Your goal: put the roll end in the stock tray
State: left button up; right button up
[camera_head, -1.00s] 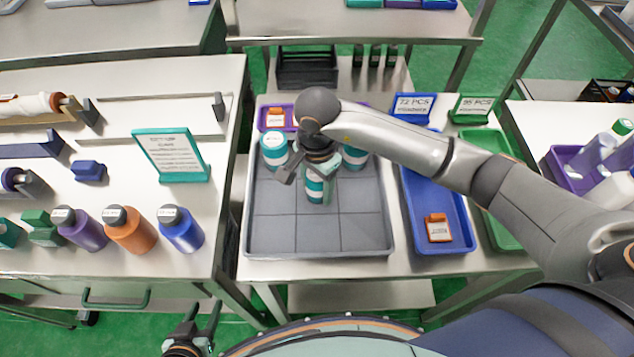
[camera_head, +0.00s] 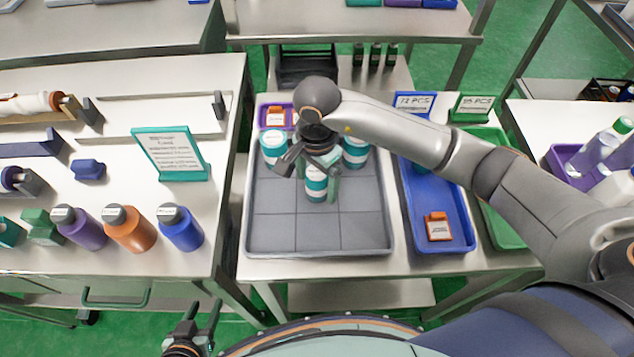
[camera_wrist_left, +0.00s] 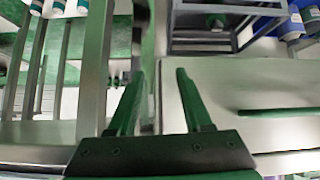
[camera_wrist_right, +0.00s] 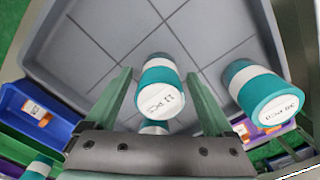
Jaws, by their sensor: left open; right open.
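Teal cylinders with white bands and white lettered ends stand in the large grey tray (camera_head: 320,235). The front one (camera_head: 316,184) is between the fingers of my right gripper (camera_head: 310,178), which is open. In the right wrist view this cylinder (camera_wrist_right: 160,85) shows between the spread fingers, its end reading roughly "11 PCS". A second cylinder (camera_head: 273,150) stands to the left and a third (camera_head: 356,153) to the right. I cannot tell which thing is the roll end, or which tray is the stock tray. My left gripper (camera_head: 203,312) is open and empty, low in front of the tables.
A blue tray (camera_head: 425,190) with an orange tag (camera_head: 438,227) and a green tray (camera_head: 500,240) lie right of the grey tray. Signs (camera_head: 414,103) stand behind them. Bottles (camera_head: 130,230) and a teal sign (camera_head: 170,153) stand on the left table. The grey tray's front is bare.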

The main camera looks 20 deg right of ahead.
notch_tip(320, 180, up, 10)
jog(key=shift+r+b, duration=0.25)
jog(key=shift+b, duration=0.3)
